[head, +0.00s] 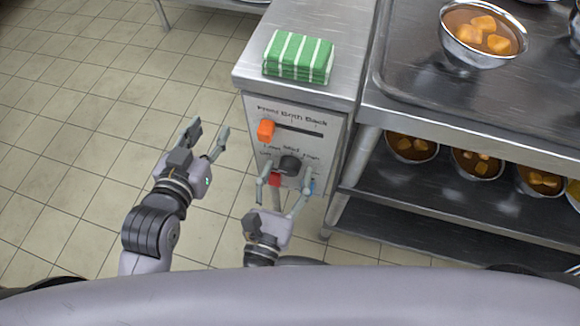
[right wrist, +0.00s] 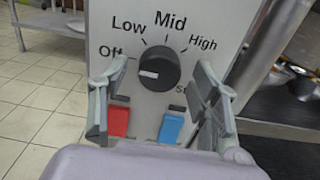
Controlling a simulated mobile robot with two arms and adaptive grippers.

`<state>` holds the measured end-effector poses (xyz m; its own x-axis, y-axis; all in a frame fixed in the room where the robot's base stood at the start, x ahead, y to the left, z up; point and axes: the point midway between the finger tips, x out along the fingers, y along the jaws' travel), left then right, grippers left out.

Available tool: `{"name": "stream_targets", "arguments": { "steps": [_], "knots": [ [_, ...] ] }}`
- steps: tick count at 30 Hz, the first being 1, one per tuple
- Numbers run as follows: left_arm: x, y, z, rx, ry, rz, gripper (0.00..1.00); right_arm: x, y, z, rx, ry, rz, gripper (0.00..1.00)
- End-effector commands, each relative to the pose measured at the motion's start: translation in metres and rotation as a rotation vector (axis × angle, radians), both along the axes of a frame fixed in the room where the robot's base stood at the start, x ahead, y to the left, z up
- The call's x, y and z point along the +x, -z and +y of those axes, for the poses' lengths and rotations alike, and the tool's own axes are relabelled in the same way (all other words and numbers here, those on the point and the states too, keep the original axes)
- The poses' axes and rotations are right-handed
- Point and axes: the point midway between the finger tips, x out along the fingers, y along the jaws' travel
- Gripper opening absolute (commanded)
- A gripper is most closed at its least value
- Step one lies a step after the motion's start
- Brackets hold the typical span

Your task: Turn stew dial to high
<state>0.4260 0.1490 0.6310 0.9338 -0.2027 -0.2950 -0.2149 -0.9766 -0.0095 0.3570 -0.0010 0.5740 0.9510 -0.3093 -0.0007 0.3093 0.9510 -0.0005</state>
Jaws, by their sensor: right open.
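The stew dial (head: 289,165) is a black round knob on the grey front panel of the cabinet. In the right wrist view the dial (right wrist: 158,71) has a white pointer mark on its left side, towards "Off". The labels Off, Low, Mid and High run around it, and a label at lower right is partly hidden. My right gripper (head: 286,181) is open in front of the panel. In the wrist view its fingers (right wrist: 155,88) stand on either side of the dial, apart from it. My left gripper (head: 204,138) is open and empty over the floor, left of the cabinet.
An orange slider (head: 265,130) sits at the left of its slot above the dial. A red switch (right wrist: 118,121) and a blue switch (right wrist: 171,127) are below it. A green striped cloth (head: 298,56) lies on the cabinet top. A steel shelf with bowls (head: 484,35) stands right.

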Motion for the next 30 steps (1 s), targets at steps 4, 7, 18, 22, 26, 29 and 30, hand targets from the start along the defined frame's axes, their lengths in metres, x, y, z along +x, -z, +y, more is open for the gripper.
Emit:
{"name": "stream_targets", "arguments": {
  "steps": [4, 7, 18, 22, 26, 29, 30],
  "knots": [
    [0.0012, -0.0025, -0.0008, -0.004, 0.001, -0.015, 0.4, -0.0008, -0.0002, 0.0007, 0.0, 0.0, 0.0, 0.57],
    [0.0012, -0.0028, -0.0008, -0.004, 0.001, -0.016, 0.4, -0.0008, -0.0003, 0.0007, 0.0, 0.0, 0.0, 0.57],
    [0.0013, -0.0027, -0.0006, -0.004, 0.001, -0.015, 0.4, -0.0006, -0.0002, 0.0006, 0.0, 0.0, 0.0, 0.4],
    [0.0012, -0.0026, -0.0006, -0.003, 0.0, -0.014, 0.4, -0.0006, -0.0002, 0.0006, 0.0, 0.0, 0.0, 0.31],
    [0.0013, -0.0026, -0.0005, -0.003, 0.0, -0.014, 0.4, -0.0006, -0.0002, 0.0004, 0.0, 0.001, 0.0, 0.22],
    [0.0013, -0.0026, -0.0005, -0.003, 0.0, -0.014, 0.4, -0.0006, -0.0001, 0.0003, 0.0, 0.001, 0.0, 0.16],
    [0.0013, -0.0026, -0.0005, -0.003, 0.0, -0.014, 0.4, -0.0007, -0.0001, 0.0002, 0.0, 0.001, 0.0, 0.13]
  ]
}}
